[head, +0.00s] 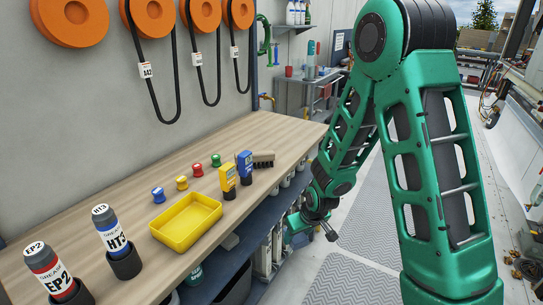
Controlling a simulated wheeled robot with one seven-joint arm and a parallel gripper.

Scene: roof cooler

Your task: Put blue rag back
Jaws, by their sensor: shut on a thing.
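My gripper (312,225) is low in front of the workbench, right beside its front edge and the blue shelf below. It is small and partly hidden in this view. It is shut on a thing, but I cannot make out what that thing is. I cannot pick out a blue rag anywhere in the head view.
The wooden workbench (125,204) holds a yellow tray (187,222), two grease cartridges, small colored knobs, two upright yellow and blue items and a brush (263,159). The blue lower shelf (222,262) holds bottles and bins. Orange reels hang on the wall. Grey floor mats (350,277) lie clear.

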